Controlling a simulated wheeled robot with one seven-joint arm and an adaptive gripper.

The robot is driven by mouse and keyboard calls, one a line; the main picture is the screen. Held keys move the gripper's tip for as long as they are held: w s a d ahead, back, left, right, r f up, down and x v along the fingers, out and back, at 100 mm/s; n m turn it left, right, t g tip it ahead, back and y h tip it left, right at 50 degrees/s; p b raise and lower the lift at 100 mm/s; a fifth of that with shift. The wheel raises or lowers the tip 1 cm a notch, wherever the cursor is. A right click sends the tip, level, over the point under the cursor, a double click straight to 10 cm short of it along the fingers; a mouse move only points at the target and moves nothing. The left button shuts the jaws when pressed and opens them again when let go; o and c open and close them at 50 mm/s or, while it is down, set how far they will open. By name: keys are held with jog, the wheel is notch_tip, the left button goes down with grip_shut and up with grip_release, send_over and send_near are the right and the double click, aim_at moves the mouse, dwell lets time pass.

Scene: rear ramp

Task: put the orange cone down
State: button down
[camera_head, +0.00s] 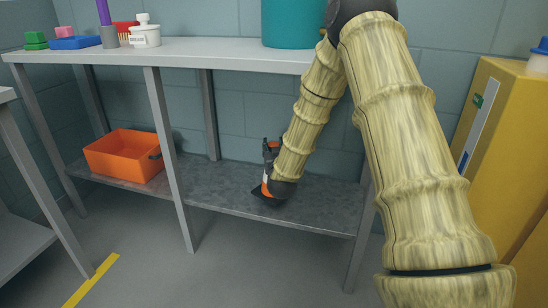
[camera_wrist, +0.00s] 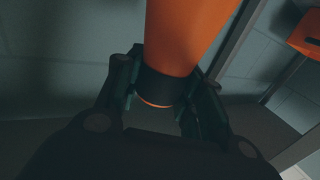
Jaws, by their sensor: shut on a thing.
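The orange cone (camera_wrist: 187,35) is between the two dark fingers of my gripper (camera_wrist: 160,85) in the wrist view. The fingers are shut on its dark band near the narrow end, and a bit of orange shows below the band. The wide end runs out of the top of that view. In the head view a small part of the cone (camera_head: 265,186) shows beside my dark wrist, low over the grey lower shelf (camera_head: 225,188). My arm hides much of it. I cannot tell whether its base touches the shelf.
An orange bin (camera_head: 125,157) stands on the left of the lower shelf. The upper shelf (camera_head: 215,56) above holds small items and a teal container (camera_head: 291,24). A table leg (camera_head: 169,150) stands left of my gripper. A yellow cabinet (camera_head: 515,140) is at right.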

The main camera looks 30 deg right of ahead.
notch_tip(320, 180, down, 3)
jog(key=shift+f+b, duration=0.2)
jog(key=shift+b, duration=0.85)
jog(key=c, duration=0.9)
grip_release()
jog(key=shift+f, duration=0.1)
